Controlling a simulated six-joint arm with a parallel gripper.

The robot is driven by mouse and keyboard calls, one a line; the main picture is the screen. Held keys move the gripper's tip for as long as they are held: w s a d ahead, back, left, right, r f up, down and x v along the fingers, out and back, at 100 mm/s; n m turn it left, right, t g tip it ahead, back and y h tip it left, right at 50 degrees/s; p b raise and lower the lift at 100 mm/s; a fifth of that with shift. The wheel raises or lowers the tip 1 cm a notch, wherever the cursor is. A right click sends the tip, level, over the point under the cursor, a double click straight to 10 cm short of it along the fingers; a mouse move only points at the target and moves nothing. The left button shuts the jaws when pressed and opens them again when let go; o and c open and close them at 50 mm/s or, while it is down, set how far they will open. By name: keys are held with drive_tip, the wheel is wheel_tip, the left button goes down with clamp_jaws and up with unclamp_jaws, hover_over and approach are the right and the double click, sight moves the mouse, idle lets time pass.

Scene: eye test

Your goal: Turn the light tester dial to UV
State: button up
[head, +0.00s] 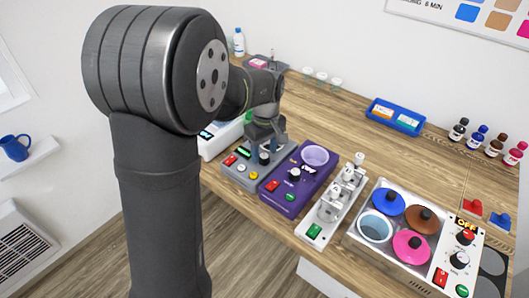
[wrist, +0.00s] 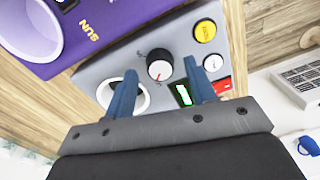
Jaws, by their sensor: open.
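My gripper (wrist: 160,68) is open, its two blue-grey fingers apart. The dial sits on a grey box (wrist: 135,58), which also shows in the head view (head: 232,171) under my gripper (head: 265,143). I cannot tell whether the fingers touch the dial. The grey box carries a lit green display (wrist: 183,95), a red switch (wrist: 222,86), a yellow button (wrist: 205,31) and a white-ringed opening (wrist: 135,101), partly hidden by a finger.
A purple box (head: 278,197), with "SUN" on it in the wrist view, stands close on the right in the head view. Beyond it are a white rack (head: 318,230) and a panel with coloured lids (head: 388,203).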

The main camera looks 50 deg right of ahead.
drive_tip(key=shift+f, duration=0.55)
drive_tip(key=c, duration=1)
